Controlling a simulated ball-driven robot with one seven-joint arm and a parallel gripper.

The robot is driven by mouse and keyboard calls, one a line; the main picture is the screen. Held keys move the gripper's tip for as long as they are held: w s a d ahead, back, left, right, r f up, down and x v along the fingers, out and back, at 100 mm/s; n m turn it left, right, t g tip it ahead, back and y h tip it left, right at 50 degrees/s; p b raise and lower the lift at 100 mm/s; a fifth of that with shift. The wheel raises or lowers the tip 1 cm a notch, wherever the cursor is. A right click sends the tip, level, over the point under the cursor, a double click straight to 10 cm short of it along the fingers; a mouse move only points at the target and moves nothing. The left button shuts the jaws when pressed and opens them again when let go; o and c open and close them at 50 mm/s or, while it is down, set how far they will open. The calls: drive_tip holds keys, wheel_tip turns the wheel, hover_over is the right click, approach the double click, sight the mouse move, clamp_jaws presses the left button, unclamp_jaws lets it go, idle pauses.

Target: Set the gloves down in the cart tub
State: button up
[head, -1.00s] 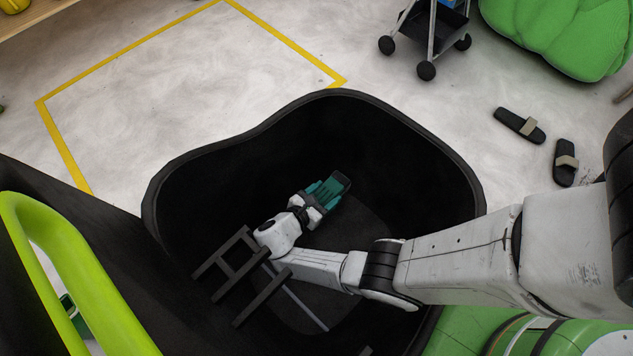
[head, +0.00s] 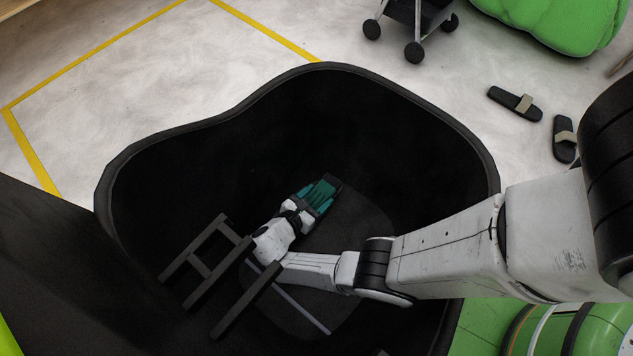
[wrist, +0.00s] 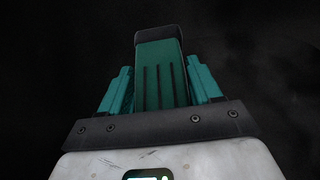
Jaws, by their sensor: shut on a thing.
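The gloves (head: 321,191) are teal with a dark cuff at one end. My gripper (head: 313,199) is shut on them, inside the black cart tub (head: 215,128). In the wrist view the gloves (wrist: 160,75) stick out between the two teal fingers of my gripper (wrist: 160,88), with the dark cuff at the far end. The tub's dark interior lies behind and below them. I cannot tell whether the gloves touch the tub floor.
A dark ladder-like frame (head: 200,268) and a thin grey rod (head: 303,312) are in the tub beside my wrist. Black sandals (head: 515,103), a wheeled stand (head: 413,50) and a green beanbag (head: 560,22) are on the floor beyond.

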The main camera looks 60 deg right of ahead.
drive_tip(key=shift+f+b, duration=0.3)
drive_tip(key=shift+f, duration=0.4)
drive_tip(key=shift+r, duration=0.1)
drive_tip(key=o, duration=1.1)
drive_tip(key=p+v, duration=0.2)
drive_tip(key=v, duration=0.5)
drive_tip(key=shift+a+p, duration=0.25)
drive_tip(key=shift+p, duration=0.05)
